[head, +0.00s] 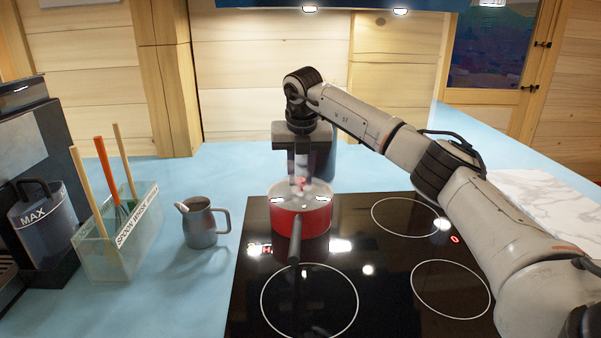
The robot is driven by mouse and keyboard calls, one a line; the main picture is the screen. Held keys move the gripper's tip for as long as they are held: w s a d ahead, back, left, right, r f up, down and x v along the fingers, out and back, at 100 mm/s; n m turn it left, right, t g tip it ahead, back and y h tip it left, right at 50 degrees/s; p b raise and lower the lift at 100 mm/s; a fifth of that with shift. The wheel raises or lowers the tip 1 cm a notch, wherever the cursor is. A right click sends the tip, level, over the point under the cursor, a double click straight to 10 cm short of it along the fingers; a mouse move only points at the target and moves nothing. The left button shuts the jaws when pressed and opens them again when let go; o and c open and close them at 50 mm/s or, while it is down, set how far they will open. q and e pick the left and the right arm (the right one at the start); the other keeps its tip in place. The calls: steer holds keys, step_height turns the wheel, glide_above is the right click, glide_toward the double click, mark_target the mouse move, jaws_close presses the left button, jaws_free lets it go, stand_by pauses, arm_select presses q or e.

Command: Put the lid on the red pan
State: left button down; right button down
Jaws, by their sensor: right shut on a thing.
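The red pan (286,222) stands on the back left burner of the black hob, its dark handle (294,250) pointing toward me. A glass lid (314,192) with a red knob is at the pan's top. My right gripper (301,181) points straight down over the pan and is shut on the lid's knob. The lid looks level and at the rim, but I cannot tell whether it rests fully on it. My left gripper is not in view.
The black hob (390,270) has several ringed burners, the others bare. A grey jug (205,224) stands left of it on the blue counter. A utensil holder (120,240) and a coffee machine (30,150) are further left. A marble board (550,205) lies at right.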

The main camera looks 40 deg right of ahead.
steer(key=c, duration=0.9)
jaws_free()
step_height(320, 180, up, 3)
steer(key=p, duration=0.2)
steer(key=shift+f+p, duration=0.15)
steer(key=shift+p, duration=0.2)
steer(key=shift+r, duration=2.2)
steer(key=shift+s+f, duration=0.1)
